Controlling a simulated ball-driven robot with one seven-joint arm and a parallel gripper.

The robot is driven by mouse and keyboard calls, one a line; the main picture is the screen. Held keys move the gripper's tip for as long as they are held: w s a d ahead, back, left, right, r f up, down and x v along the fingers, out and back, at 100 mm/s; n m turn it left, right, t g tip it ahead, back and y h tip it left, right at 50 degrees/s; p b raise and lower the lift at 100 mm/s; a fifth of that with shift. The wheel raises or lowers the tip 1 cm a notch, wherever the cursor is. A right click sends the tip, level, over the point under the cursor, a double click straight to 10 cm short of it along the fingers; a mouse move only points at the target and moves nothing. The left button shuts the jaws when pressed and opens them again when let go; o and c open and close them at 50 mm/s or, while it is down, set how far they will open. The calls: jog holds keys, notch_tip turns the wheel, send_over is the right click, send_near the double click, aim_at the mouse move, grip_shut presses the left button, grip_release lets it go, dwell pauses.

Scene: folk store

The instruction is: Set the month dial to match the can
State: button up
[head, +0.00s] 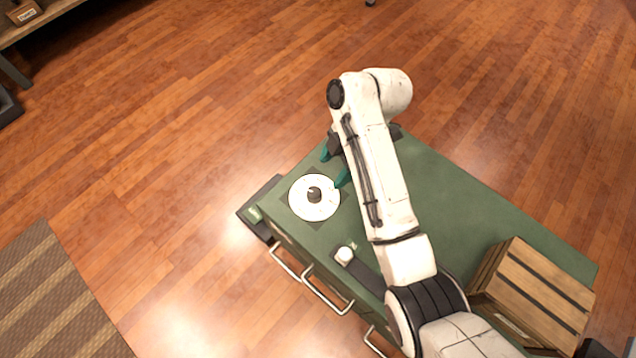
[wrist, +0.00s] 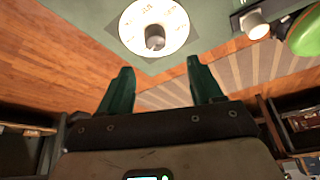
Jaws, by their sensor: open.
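The month dial (head: 301,199) is a white disc with a dark knob (head: 315,194) at its middle, set on a dark square plate on the green cabinet top. The dial also shows in the wrist view (wrist: 135,20), its knob (wrist: 155,38) standing up; the markings are too small to read. My gripper (head: 334,168) is open and empty, beside the dial on its far side, apart from the knob. Its two teal fingers show in the wrist view (wrist: 158,80). I cannot clearly make out a can; a small white cylinder (head: 344,254) sits on a dark strip.
The green cabinet top (head: 440,190) is mostly bare to the right. A wooden slatted crate (head: 535,290) stands at its right end. Drawer handles (head: 325,295) stick out at the front. A round green thing (wrist: 305,32) shows at the wrist view's right edge.

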aim_at(314, 192)
jog(key=shift+n, duration=0.3)
jog(key=b+x, duration=0.1)
jog(key=x, duration=0.2)
jog(key=b+x, duration=0.1)
jog(key=x, duration=0.3)
jog(key=b+x, duration=0.2)
jog(key=x, duration=0.1)
jog(key=shift+w+a+f, duration=0.3)
jog(key=shift+a+f, duration=0.05)
jog(key=shift+a, duration=0.1)
jog(key=shift+c, duration=0.4)
jog(key=c, duration=1)
jog(key=shift+o, duration=0.2)
jog(key=shift+r+p, duration=0.15)
jog(key=shift+p, duration=0.3)
